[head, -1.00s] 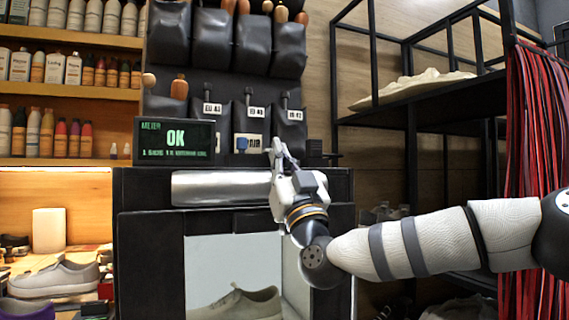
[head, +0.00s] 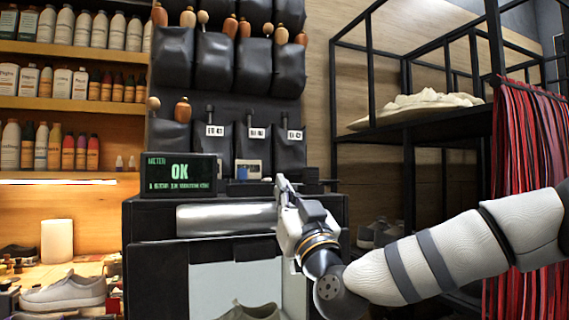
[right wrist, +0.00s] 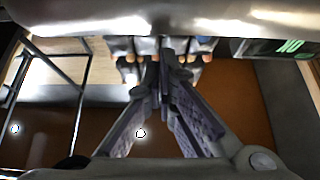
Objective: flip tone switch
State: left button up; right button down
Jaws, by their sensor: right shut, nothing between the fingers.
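My right gripper (head: 281,181) is shut and empty, its fingers pointing up at the right front top edge of the black cabinet (head: 150,215). In the right wrist view the fingers (right wrist: 160,62) meet at their tips. A black meter display (head: 178,174) with green "OK" stands on the cabinet's left; its corner also shows inverted in the wrist view (right wrist: 285,47). I cannot tell which part is the tone switch. My left gripper is not in view.
A silver cylinder (head: 225,219) runs across the cabinet front, close to the right gripper. A pale shoe (head: 255,312) is in the cabinet's opening. Black pouches (head: 232,60) hang behind. A black rack (head: 405,130) and red strands (head: 530,190) are at right.

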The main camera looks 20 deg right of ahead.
notch_tip(320, 180, up, 5)
jog(key=s, duration=0.3)
jog(key=r, duration=0.2)
send_over(266, 180)
jog(key=s+d, duration=0.1)
jog(key=s, duration=0.1)
jog(key=shift+s+f, duration=0.1)
jog(key=shift+w+g, duration=0.3)
jog(key=f, duration=0.2)
jog(key=shift+s+d+f, duration=0.1)
jog(key=shift+s+f, duration=0.25)
jog(key=shift+f, duration=0.2)
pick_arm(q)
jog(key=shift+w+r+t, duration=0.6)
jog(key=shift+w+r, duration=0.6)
